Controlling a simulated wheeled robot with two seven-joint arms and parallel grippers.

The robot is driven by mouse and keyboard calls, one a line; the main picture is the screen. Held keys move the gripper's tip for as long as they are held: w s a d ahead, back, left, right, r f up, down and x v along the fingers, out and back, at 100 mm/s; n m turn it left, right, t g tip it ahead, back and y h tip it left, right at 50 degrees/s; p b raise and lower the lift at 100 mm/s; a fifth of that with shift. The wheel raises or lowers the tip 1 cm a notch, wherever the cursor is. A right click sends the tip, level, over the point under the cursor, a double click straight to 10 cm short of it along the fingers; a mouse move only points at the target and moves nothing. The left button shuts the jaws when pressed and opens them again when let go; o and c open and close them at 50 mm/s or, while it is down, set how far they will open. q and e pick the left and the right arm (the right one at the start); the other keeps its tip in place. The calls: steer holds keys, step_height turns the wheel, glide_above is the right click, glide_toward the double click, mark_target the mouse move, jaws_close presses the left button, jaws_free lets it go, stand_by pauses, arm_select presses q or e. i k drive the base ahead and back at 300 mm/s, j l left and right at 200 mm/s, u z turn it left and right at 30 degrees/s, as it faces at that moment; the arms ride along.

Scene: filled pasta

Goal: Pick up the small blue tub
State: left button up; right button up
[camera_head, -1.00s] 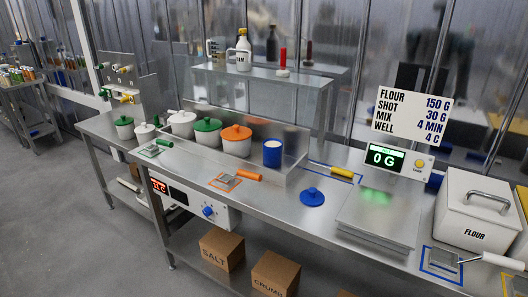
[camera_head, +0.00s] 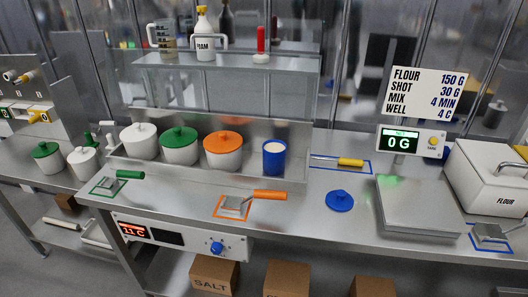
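The small blue tub (camera_head: 274,158) stands upright and without a lid at the right end of a row of tubs on the steel counter. White contents show in its open top. A round blue lid with a knob (camera_head: 340,201) lies flat on the counter to the right and in front of the tub. Neither of my grippers is in view.
An orange-lidded tub (camera_head: 223,149) stands just left of the blue tub. Green-lidded (camera_head: 179,146) and white-lidded (camera_head: 140,141) tubs stand farther left. An orange-handled scoop (camera_head: 240,205), a yellow-handled tool (camera_head: 345,162) and a scale (camera_head: 417,206) lie around. A raised shelf (camera_head: 225,62) stands behind.

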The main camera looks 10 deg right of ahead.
mark_target(274, 150)
steer(key=i+j+z, duration=0.15)
steer(key=j, duration=0.35)
steer(key=i+j+z, duration=0.1)
steer(key=j, duration=0.4)
steer(key=i+j+z, duration=0.15)
steer(key=j, duration=0.35)
steer(key=i+j+z, duration=0.15)
steer(key=j, duration=0.4)
steer(key=i+j+z, duration=0.1)
steer(key=j, duration=0.5)
steer(key=i+j+z, duration=0.1)
steer(key=j, duration=0.45)
steer(key=i+j+z, duration=0.1)
steer(key=j, duration=0.5)
